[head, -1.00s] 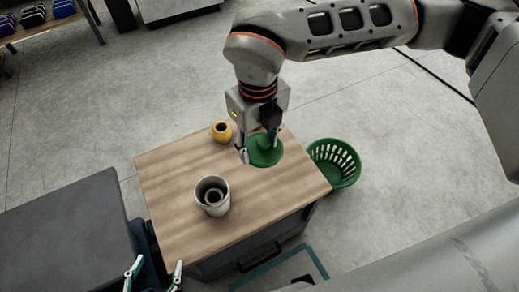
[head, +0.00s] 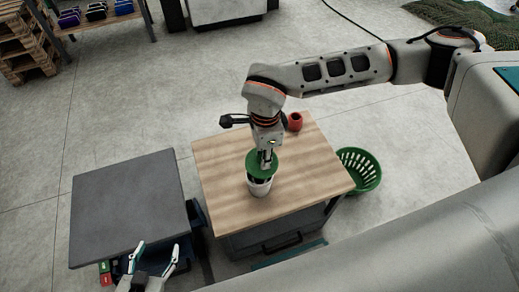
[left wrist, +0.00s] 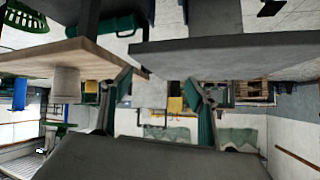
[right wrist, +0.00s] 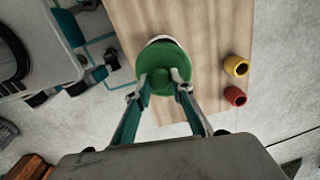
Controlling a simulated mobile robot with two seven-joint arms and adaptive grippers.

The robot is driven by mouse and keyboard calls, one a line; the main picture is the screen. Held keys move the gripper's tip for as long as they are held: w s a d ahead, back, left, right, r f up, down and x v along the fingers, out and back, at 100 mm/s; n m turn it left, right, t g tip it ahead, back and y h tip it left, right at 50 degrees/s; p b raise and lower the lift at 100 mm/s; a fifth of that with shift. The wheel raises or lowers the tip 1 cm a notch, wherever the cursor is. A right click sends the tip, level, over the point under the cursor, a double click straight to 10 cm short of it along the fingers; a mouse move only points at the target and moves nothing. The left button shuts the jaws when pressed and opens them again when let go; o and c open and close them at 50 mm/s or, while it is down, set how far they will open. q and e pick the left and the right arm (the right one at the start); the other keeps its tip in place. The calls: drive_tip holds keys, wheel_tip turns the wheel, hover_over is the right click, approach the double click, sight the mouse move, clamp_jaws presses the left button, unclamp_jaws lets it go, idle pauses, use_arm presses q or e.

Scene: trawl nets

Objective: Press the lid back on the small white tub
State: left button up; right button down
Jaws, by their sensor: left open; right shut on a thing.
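The small white tub (head: 259,187) stands upright on the wooden tabletop (head: 225,165). The round green lid (head: 256,168) is above the tub's mouth, and a dark gap shows between lid and rim in the head view. My right gripper (head: 266,162) is shut on the lid from above. In the right wrist view the fingertips (right wrist: 164,80) meet at the lid (right wrist: 160,60), and only a sliver of the tub's rim (right wrist: 165,39) shows beyond it. My left gripper (head: 154,256) is open and empty, low at the left, away from the tub. The tub also shows in the left wrist view (left wrist: 66,82).
A red cup (head: 295,121) stands at the table's back edge; a yellow one (right wrist: 236,66) is beside it in the right wrist view. A green basket (head: 362,172) is right of the table. A bare dark grey table (head: 125,205) is at left. The wooden top's right side is clear.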

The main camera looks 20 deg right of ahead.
drive_tip(key=shift+s+a+f+n, duration=0.15)
drive_tip(key=shift+a+f+n, duration=0.05)
drive_tip(key=shift+n, duration=0.2)
drive_tip(key=shift+f+b, duration=0.6)
drive_tip(key=shift+f, duration=0.4)
wheel_tip(320, 180, down, 2)
drive_tip(key=shift+s+f+b, duration=0.1)
drive_tip(key=shift+f+b, duration=0.05)
drive_tip(key=shift+b, duration=0.65)
drive_tip(key=shift+f, duration=0.8)
use_arm(q)
drive_tip(key=shift+s+a+f, duration=0.15)
drive_tip(key=shift+a+f, duration=0.15)
drive_tip(key=shift+f, duration=0.3)
drive_tip(key=shift+s+a+f, duration=0.1)
drive_tip(key=shift+a+f, duration=0.2)
drive_tip(key=shift+f, duration=0.3)
use_arm(e)
drive_tip(key=shift+f, duration=0.25)
use_arm(q)
drive_tip(key=shift+f, duration=0.1)
use_arm(e)
drive_tip(key=shift+f, duration=0.1)
use_arm(q)
drive_tip(key=shift+w+r, duration=0.2)
drive_tip(key=shift+r, duration=0.25)
use_arm(e)
drive_tip(key=shift+w+r, duration=0.5)
drive_tip(key=shift+w, duration=0.1)
